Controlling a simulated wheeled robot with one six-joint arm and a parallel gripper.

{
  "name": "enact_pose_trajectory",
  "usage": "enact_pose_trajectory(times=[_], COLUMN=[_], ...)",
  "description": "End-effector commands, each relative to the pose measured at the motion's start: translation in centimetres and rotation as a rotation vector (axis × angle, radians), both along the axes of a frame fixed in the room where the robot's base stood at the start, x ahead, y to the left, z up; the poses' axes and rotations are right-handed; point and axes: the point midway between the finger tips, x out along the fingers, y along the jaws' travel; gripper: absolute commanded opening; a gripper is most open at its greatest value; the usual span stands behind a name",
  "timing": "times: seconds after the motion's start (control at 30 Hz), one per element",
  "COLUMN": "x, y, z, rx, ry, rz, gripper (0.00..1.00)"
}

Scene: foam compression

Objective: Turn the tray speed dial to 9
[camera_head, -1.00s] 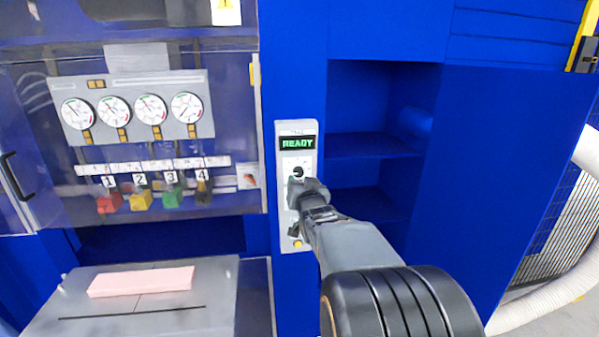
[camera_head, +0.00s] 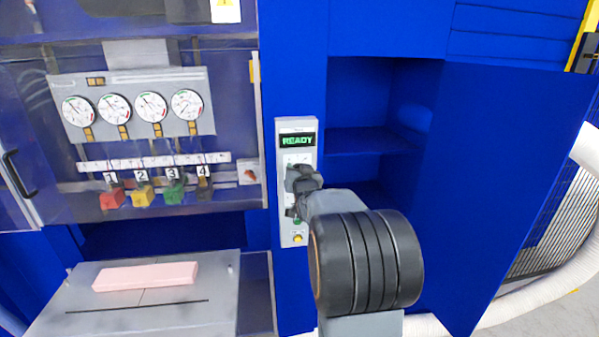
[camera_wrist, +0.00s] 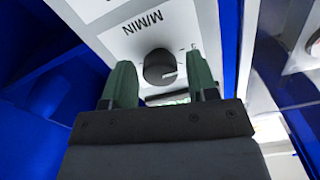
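The speed dial (camera_wrist: 160,67) is a round dark knob with a white pointer line on a white panel, near the printed word M/MIN, in the wrist view. My gripper (camera_wrist: 160,80) is open, with one green finger on each side of the dial and visible space between fingers and knob. I cannot tell how far the fingertips reach along the knob. In the head view my gripper (camera_head: 296,195) is in front of the narrow control panel (camera_head: 287,236) and hides the dial. The panel's display (camera_head: 298,140) reads READY in green.
A yellow button (camera_head: 297,239) is low on the panel. Open blue shelves (camera_head: 372,141) are to the right. A pink foam slab (camera_head: 146,276) lies on the grey tray (camera_head: 215,318) at lower left. Several gauges (camera_head: 151,107) and numbered coloured knobs (camera_head: 143,196) are at left.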

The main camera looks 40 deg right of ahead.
Motion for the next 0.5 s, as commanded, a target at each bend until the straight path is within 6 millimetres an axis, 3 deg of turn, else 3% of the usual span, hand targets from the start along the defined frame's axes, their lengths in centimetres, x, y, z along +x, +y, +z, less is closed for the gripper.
enact_pose_trajectory(times=[0.07,0.4,0.5], x=[-0.01,-0.02,-0.02], y=[0.0,0.01,0.0], z=[0.0,0.0,-0.01], rx=[0.0,0.0,0.001], ry=[0.0,0.0,0.0], rz=[0.0,0.0,0.0], gripper=[0.46,0.13,0.12])
